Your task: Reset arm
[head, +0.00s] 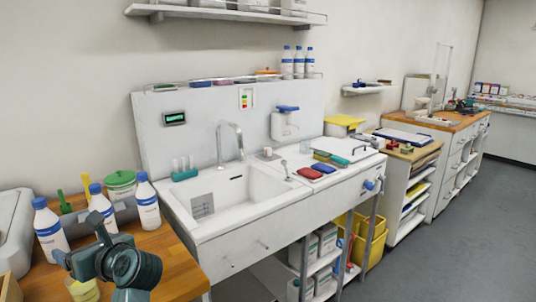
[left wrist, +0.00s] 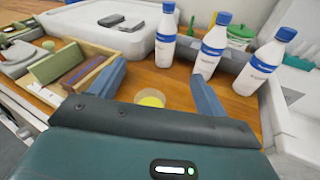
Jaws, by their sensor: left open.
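My left gripper (head: 78,238) is at the lower left of the head view, above the wooden counter (head: 180,268). In the left wrist view its two blue-grey fingers (left wrist: 158,72) stand well apart with nothing held between them. A small container with yellow contents (left wrist: 150,98) is on the counter below and between the fingers. It also shows at the bottom of the head view (head: 84,291), partly cut off. My right gripper is in neither view.
Several white bottles with blue caps (left wrist: 166,38) stand close beyond the fingers. A wooden tray with tools (left wrist: 70,72) lies to the left in the wrist view. A white sink (head: 240,196) adjoins the counter. Grey floor (head: 440,235) is clear at right.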

